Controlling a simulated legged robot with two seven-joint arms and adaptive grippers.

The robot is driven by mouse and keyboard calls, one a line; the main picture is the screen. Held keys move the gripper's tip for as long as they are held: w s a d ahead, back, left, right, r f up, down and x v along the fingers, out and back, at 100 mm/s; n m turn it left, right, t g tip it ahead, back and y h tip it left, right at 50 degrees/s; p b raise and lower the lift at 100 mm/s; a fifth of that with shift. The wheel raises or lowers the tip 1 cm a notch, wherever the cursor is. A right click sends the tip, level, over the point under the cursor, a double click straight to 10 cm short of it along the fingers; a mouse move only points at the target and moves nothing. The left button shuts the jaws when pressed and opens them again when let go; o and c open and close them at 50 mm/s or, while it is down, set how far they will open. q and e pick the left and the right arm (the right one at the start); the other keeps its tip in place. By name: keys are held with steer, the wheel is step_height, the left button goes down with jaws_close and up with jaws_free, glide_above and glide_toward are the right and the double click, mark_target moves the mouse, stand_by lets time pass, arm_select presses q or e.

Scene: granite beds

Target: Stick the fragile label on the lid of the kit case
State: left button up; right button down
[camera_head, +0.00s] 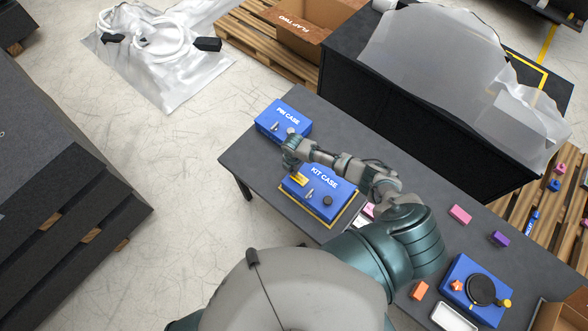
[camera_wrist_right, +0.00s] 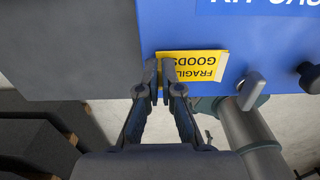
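The blue kit case (camera_head: 335,182) lies on the dark table with its lid up, on a yellow-edged base. My right gripper (camera_head: 290,158) is over this end of the case. In the right wrist view its fingertips (camera_wrist_right: 164,76) are close together at the label's left end, partly covering it. Whether they pinch the label is unclear. My left gripper is out of view.
A blue pin case (camera_head: 291,115) stands just behind the kit case. Pink (camera_head: 460,214), purple (camera_head: 500,239) and orange (camera_head: 419,290) blocks and a blue case with a black disc (camera_head: 463,271) are on the right. A dark plastic-covered block (camera_head: 400,118) stands behind the table.

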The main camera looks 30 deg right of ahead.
steer(key=shift+f+b, duration=0.3)
steer(key=shift+f, duration=0.1)
stand_by(1.3)
steer(key=c, duration=1.2)
jaws_free()
steer(key=shift+c, duration=0.2)
steer(key=shift+r, duration=0.25)
step_height(320, 180, up, 11)
steer(key=shift+r, duration=0.2)
